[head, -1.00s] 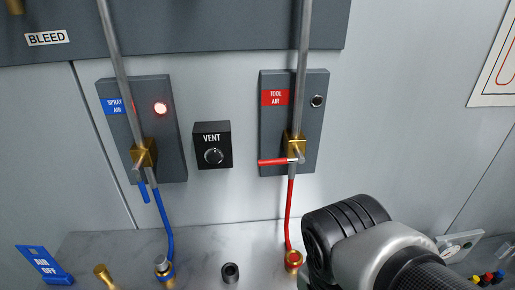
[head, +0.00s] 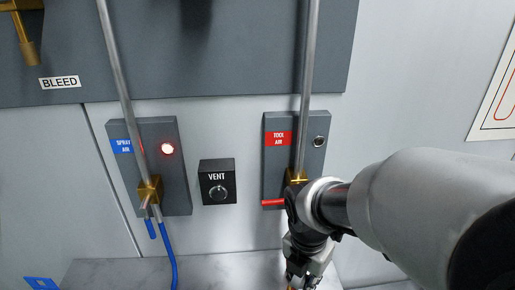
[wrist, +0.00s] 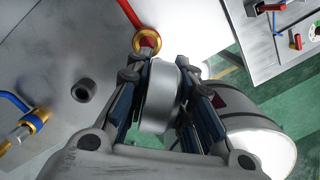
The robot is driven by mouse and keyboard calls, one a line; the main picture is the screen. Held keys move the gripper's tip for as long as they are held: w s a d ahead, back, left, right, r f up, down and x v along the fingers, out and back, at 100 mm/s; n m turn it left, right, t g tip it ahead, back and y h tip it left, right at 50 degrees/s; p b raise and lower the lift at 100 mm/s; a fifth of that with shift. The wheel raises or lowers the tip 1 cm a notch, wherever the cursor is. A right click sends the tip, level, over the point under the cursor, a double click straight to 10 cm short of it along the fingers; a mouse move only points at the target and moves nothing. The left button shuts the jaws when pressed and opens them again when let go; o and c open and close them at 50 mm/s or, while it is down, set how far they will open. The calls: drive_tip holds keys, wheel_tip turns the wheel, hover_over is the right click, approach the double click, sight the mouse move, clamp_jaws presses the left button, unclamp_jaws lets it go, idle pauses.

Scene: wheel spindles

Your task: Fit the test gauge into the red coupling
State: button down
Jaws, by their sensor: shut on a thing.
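My gripper (wrist: 168,75) is shut on the test gauge (wrist: 158,100), a round grey metal body between its blue-padded fingers in the wrist view. The gauge's dial face and stem cannot be made out. The red coupling (wrist: 147,40), with a brass ring around a red centre, lies just beyond the fingertips, at the end of the red hose (wrist: 130,13). I see no contact between gauge and coupling. In the head view my gripper (head: 303,262) is at the bottom edge, below the tool-air valve, and the coupling is not clearly visible.
The blue coupling (wrist: 35,122) and a dark hollow cylinder (wrist: 83,90) are on the grey bench to the left. The tool-air panel (head: 279,160) has a red lever (head: 271,203) lying crosswise. The spray-air lamp (head: 168,148) is lit red. A VENT button box (head: 217,182) stands between the panels.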

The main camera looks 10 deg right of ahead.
drive_tip(key=shift+w+f+b, duration=0.8)
drive_tip(key=shift+w+f, duration=0.8)
drive_tip(key=shift+f, duration=0.1)
drive_tip(key=shift+f, duration=0.15)
drive_tip(key=c, duration=1.4)
unclamp_jaws()
wheel_tip(320, 180, up, 12)
drive_tip(key=s+a+p, duration=0.1)
drive_tip(key=p, duration=0.3)
drive_tip(key=s+r+m+t, duration=0.1)
drive_tip(key=s+m, duration=0.3)
drive_tip(key=m, duration=0.5)
drive_tip(key=s+r+m+t, duration=0.1)
drive_tip(key=s+r+m, duration=0.1)
drive_tip(key=s+m, duration=0.3)
drive_tip(key=s+d+r+m+t+y, duration=0.1)
drive_tip(key=s+m, duration=0.4)
drive_tip(key=m, duration=0.8)
drive_tip(key=shift+r+t, duration=0.15)
drive_tip(key=shift+t, duration=0.15)
